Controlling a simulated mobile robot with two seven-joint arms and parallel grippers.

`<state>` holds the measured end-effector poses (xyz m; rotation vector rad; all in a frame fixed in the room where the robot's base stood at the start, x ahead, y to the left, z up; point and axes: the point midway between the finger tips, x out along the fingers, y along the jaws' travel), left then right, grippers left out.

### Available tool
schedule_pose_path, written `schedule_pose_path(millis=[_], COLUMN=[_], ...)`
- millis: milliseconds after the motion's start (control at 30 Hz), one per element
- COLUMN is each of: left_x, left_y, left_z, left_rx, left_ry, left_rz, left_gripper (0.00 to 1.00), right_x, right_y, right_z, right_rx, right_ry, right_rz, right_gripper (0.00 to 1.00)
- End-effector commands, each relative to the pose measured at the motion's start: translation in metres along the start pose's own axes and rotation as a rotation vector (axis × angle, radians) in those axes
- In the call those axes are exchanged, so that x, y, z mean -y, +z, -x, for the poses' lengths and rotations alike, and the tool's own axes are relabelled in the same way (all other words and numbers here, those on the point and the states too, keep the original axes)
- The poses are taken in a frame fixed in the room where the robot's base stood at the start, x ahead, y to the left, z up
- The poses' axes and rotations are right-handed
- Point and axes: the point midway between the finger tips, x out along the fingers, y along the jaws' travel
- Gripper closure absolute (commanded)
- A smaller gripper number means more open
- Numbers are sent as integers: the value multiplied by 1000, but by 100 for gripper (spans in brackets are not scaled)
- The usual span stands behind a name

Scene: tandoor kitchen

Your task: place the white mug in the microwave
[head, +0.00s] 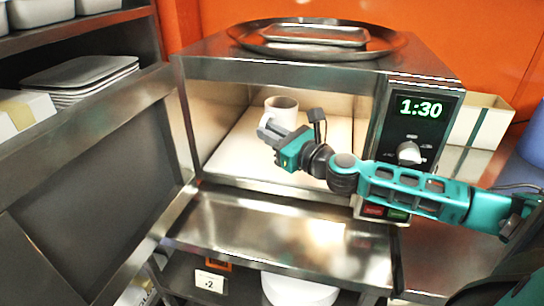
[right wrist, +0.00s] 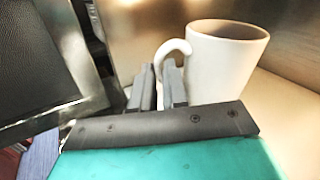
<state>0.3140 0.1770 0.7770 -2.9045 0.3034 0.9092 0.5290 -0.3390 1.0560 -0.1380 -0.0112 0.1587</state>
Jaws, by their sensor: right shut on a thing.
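The white mug (head: 281,103) is upright inside the open microwave (head: 225,70), over its pale floor. In the right wrist view the mug (right wrist: 222,65) shows its handle towards my fingers. My right gripper (head: 271,131) reaches into the cavity from the right. It is shut on the mug's handle, with its fingers (right wrist: 160,82) at the handle's lower part. I cannot tell whether the mug's base rests on the floor; the gripper hides its lower part. My left gripper is not in view.
The microwave door (head: 95,185) stands wide open on the left. A round tray (head: 250,42) lies on top of the microwave. The control panel (head: 418,125) reads 1:30, close above my right arm. A bare steel shelf (head: 285,235) lies in front.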

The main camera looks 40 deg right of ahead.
Motion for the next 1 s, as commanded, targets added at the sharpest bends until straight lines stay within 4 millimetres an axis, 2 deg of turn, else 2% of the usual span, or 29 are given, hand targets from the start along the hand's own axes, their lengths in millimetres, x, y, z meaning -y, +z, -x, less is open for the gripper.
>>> schedule_pose_path(millis=[67,300,667,900,1000], left_x=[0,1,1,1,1], left_y=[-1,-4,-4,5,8], left_z=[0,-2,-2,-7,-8], left_rx=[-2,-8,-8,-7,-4], left_ry=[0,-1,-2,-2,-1], left_rz=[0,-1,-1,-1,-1], left_gripper=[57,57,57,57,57], right_x=[9,4,1,-1,0], right_y=[2,-20,-40,-68,-70], right_z=[-5,-4,-4,-5,-6], right_rx=[5,2,3,3,4], right_ry=[-4,-2,-3,-3,-2], right_rz=[4,-1,-1,2,3], right_gripper=[100,100,100,100,100])
